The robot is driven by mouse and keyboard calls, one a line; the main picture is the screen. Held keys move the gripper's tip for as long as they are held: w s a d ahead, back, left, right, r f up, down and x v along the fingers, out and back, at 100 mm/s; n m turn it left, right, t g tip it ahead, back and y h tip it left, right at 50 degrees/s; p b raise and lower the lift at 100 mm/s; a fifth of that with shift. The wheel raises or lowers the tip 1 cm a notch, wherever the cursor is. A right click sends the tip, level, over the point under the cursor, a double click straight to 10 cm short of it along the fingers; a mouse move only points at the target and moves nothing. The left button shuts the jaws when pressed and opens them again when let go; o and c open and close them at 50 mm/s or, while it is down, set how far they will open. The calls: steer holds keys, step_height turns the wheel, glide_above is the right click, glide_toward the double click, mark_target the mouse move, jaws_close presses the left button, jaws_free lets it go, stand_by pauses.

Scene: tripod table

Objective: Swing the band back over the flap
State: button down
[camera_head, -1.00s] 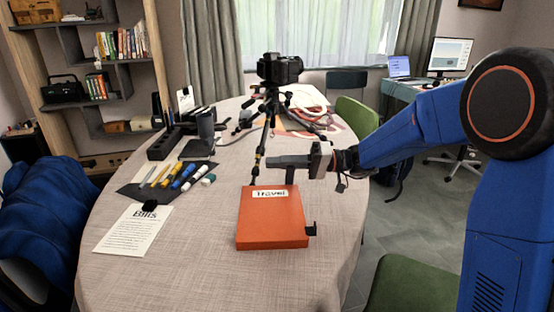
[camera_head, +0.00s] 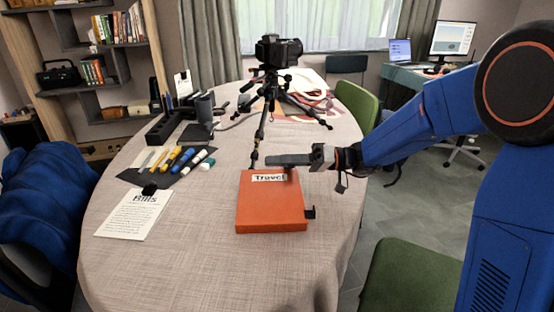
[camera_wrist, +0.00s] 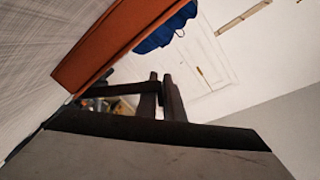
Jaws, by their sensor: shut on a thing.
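The orange box (camera_head: 271,215), with a white label reading "Travel" (camera_head: 269,177), lies flat on the table. My gripper (camera_head: 288,160) is just over its far right part, reaching in from the right. In the wrist view the two dark fingers (camera_wrist: 162,100) are close together, with a dark bar-like band (camera_wrist: 112,90) running from them toward the orange box (camera_wrist: 112,45). The gripper is shut on the band. A small black tab (camera_head: 310,212) sticks out from the box's right side. The arm partly hides the box's far edge, and the flap cannot be made out clearly.
A camera on a tripod (camera_head: 272,95) stands just behind the box, with one leg near the gripper. Markers (camera_head: 180,160), a "Bills" sheet (camera_head: 135,214) and a black organizer (camera_head: 168,126) lie to the left. The tablecloth (camera_head: 220,275) in front is clear.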

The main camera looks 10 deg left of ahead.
steer(key=shift+f, duration=0.1)
steer(key=c, duration=2)
jaws_free()
steer(key=w+d, duration=0.1)
steer(key=d, duration=0.4)
steer(key=w+d, duration=0.1)
steer(key=d, duration=0.5)
steer(key=w+d, duration=0.1)
steer(key=d, duration=0.5)
steer(key=shift+d, duration=0.1)
steer(key=shift+s, duration=0.1)
